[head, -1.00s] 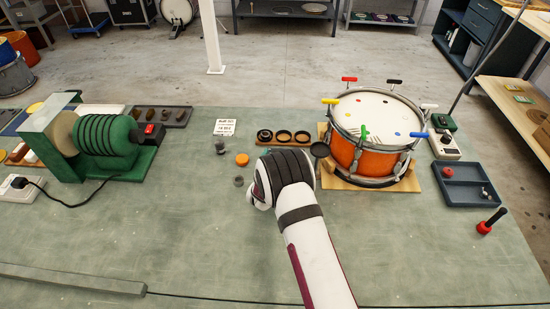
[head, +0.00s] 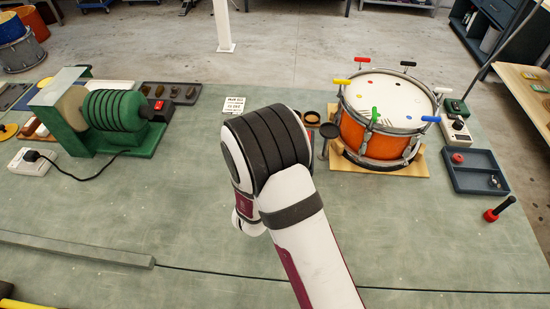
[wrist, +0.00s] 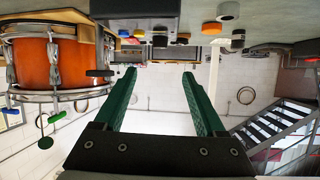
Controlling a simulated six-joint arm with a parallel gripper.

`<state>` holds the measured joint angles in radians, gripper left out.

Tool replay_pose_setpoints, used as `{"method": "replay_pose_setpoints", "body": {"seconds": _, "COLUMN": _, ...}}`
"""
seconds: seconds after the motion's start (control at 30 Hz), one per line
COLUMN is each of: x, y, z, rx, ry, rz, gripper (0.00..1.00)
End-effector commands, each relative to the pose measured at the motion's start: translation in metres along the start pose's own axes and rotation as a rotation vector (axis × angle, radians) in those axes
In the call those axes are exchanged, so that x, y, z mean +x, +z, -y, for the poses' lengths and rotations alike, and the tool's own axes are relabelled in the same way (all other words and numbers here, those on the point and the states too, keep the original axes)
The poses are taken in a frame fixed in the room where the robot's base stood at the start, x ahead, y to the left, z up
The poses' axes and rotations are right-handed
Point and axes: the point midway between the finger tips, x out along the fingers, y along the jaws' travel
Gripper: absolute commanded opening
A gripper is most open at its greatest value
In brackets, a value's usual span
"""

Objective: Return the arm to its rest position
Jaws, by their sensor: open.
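My arm rises from the bottom of the head view, its thick white and black joint over the middle of the bench. The gripper end is hidden behind it there. In the wrist view my gripper (wrist: 159,75) shows two green fingers spread wide apart, with nothing between them. The wrist view looks upside down, with the bench along its top edge. The orange drum (head: 383,138) stands on a wooden board at the right, and shows at the left of the wrist view (wrist: 62,62). It is clear of the fingers.
A green ribbed machine (head: 112,110) stands at the left with a cable to a white box (head: 32,161). A blue tray (head: 478,182) and a red-based black-handled tool (head: 498,209) lie at the right. A white card (head: 233,105) is behind my arm. The front bench is mostly clear.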

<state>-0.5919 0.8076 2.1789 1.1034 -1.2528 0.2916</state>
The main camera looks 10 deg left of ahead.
Motion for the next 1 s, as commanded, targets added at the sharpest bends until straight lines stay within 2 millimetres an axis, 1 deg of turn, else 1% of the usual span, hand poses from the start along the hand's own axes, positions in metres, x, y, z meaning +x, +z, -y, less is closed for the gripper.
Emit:
{"method": "replay_pose_setpoints", "body": {"seconds": 0.17, "x": 0.000, "y": 0.000, "z": 0.000, "rx": 0.001, "ry": 0.000, "rz": 0.001, "gripper": 0.73}}
{"method": "replay_pose_setpoints", "body": {"seconds": 0.23, "x": -0.001, "y": -0.004, "z": -0.001, "rx": 0.025, "ry": -0.004, "rz": 0.023, "gripper": 0.73}}
{"method": "replay_pose_setpoints", "body": {"seconds": 0.3, "x": -0.005, "y": -0.014, "z": -0.005, "rx": 0.095, "ry": -0.020, "rz": 0.100, "gripper": 0.73}}
{"method": "replay_pose_setpoints", "body": {"seconds": 0.37, "x": -0.017, "y": -0.027, "z": -0.010, "rx": 0.176, "ry": -0.051, "rz": 0.213, "gripper": 0.73}}
{"method": "replay_pose_setpoints", "body": {"seconds": 0.4, "x": -0.031, "y": -0.034, "z": -0.015, "rx": 0.224, "ry": -0.076, "rz": 0.306, "gripper": 0.73}}
{"method": "replay_pose_setpoints", "body": {"seconds": 0.47, "x": -0.062, "y": -0.041, "z": -0.025, "rx": 0.274, "ry": -0.109, "rz": 0.453, "gripper": 0.73}}
{"method": "replay_pose_setpoints", "body": {"seconds": 0.5, "x": -0.086, "y": -0.044, "z": -0.034, "rx": 0.290, "ry": -0.123, "rz": 0.549, "gripper": 0.73}}
{"method": "replay_pose_setpoints", "body": {"seconds": 0.57, "x": -0.130, "y": -0.044, "z": -0.053, "rx": 0.303, "ry": -0.128, "rz": 0.690, "gripper": 0.73}}
{"method": "replay_pose_setpoints", "body": {"seconds": 0.6, "x": -0.161, "y": -0.042, "z": -0.067, "rx": 0.304, "ry": -0.118, "rz": 0.782, "gripper": 0.73}}
{"method": "replay_pose_setpoints", "body": {"seconds": 0.67, "x": -0.208, "y": -0.036, "z": -0.091, "rx": 0.304, "ry": -0.084, "rz": 0.905, "gripper": 0.73}}
{"method": "replay_pose_setpoints", "body": {"seconds": 0.7, "x": -0.237, "y": -0.031, "z": -0.106, "rx": 0.307, "ry": -0.052, "rz": 0.978, "gripper": 0.73}}
{"method": "replay_pose_setpoints", "body": {"seconds": 0.8, "x": -0.297, "y": -0.019, "z": -0.134, "rx": 0.327, "ry": 0.036, "rz": 1.116, "gripper": 0.73}}
{"method": "replay_pose_setpoints", "body": {"seconds": 0.9, "x": -0.333, "y": -0.011, "z": -0.149, "rx": 0.350, "ry": 0.099, "rz": 1.192, "gripper": 0.73}}
{"method": "replay_pose_setpoints", "body": {"seconds": 1.0, "x": -0.346, "y": -0.008, "z": -0.153, "rx": 0.361, "ry": 0.126, "rz": 1.223, "gripper": 0.73}}
